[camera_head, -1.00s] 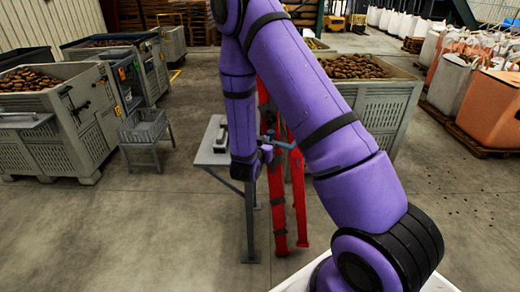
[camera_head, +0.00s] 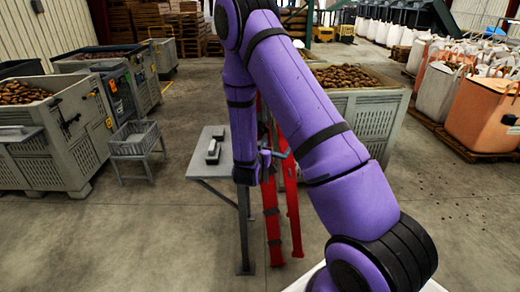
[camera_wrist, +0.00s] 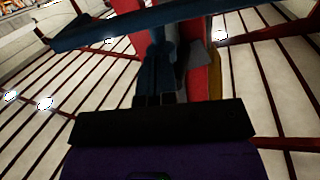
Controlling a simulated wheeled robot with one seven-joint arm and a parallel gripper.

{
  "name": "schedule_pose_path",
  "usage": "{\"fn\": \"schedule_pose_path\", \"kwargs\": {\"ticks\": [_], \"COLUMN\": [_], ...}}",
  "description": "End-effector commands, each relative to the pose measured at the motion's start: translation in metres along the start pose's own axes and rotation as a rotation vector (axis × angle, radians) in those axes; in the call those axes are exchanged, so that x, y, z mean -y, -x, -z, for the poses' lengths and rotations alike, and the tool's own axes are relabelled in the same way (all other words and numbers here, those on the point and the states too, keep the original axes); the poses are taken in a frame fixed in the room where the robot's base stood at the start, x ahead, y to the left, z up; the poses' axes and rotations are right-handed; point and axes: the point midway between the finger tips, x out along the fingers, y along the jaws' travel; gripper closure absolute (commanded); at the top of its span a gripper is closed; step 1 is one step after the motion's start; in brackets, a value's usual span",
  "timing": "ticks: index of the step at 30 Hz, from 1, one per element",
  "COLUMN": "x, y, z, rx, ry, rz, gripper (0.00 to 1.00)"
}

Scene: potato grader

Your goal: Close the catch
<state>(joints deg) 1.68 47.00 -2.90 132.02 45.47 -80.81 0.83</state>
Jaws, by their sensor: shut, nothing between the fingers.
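A red upright frame (camera_head: 289,205) stands on the floor just beyond my arm. A blue bar (camera_head: 281,154) sticks out to the right from near my gripper, in front of the red frame. In the wrist view the blue bar (camera_wrist: 130,27) slants across the top, with red posts behind it. My gripper (camera_head: 266,160) is at the end of the hanging purple arm, close to the bar and mostly hidden. In the wrist view my gripper (camera_wrist: 160,98) is shut and empty, just below the bar. I cannot tell whether it touches the bar, or whether the catch is open.
A grey table (camera_head: 204,165) with a small object (camera_head: 213,151) on it stands left of the arm. A small grey crate stand (camera_head: 136,140) is farther left. Large bins of potatoes (camera_head: 50,140) (camera_head: 375,125) and orange bags (camera_head: 484,115) surround the area. Floor between is free.

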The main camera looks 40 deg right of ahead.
Motion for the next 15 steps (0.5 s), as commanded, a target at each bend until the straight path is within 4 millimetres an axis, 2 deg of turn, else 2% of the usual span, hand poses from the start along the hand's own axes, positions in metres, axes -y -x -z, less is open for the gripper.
{"fn": "schedule_pose_path", "kwargs": {"ticks": [10, 15], "x": [-0.016, -0.02], "y": [-0.026, -0.039], "z": [0.003, 0.005], "rx": [0.0, 0.0], "ry": [0.027, 0.025], "rz": [0.2, 0.201], "gripper": [1.0, 1.0]}}
